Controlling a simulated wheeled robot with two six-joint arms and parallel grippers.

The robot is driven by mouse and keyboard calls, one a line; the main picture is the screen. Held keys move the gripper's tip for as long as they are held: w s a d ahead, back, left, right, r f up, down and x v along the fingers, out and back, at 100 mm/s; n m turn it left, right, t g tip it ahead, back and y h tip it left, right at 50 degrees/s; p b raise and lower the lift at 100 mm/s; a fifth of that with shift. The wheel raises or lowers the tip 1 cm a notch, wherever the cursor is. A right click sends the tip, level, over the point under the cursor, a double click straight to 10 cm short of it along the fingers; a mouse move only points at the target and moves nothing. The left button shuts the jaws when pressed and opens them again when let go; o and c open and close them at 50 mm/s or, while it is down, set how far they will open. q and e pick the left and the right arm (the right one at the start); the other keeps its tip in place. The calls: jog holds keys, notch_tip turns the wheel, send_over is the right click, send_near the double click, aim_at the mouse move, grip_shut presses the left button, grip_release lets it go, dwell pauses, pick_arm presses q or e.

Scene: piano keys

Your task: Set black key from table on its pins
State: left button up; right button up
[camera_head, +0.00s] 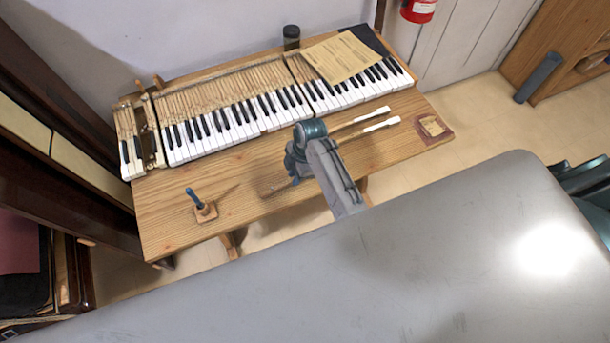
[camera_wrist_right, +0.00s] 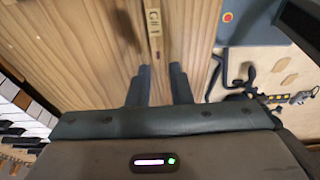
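My right gripper (camera_head: 298,165) hangs over the middle of the wooden table (camera_head: 160,215). In the head view a brownish stick end (camera_head: 274,188) shows left of the gripper, and the rest is hidden. The keyboard (camera_head: 240,118) stands at the back of the table. My left gripper is out of view.
Two loose keys with white heads (camera_head: 384,124) lie right of the gripper. A small box (camera_head: 433,126) sits at the right end. A blue-handled tool in a wooden block (camera_head: 203,208) stands front left. A paper sheet (camera_head: 342,57) covers part of the keyboard's back.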

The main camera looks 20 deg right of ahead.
jog(key=shift+f, duration=0.4)
grip_shut()
jog(key=shift+r, duration=0.1)
jog(key=shift+p+v, duration=0.75)
jog(key=shift+v, duration=0.05)
jog(key=a+v, duration=0.1)
jog(key=v, duration=0.5)
jog(key=shift+a+r, duration=0.4)
jog(key=shift+r, duration=0.1)
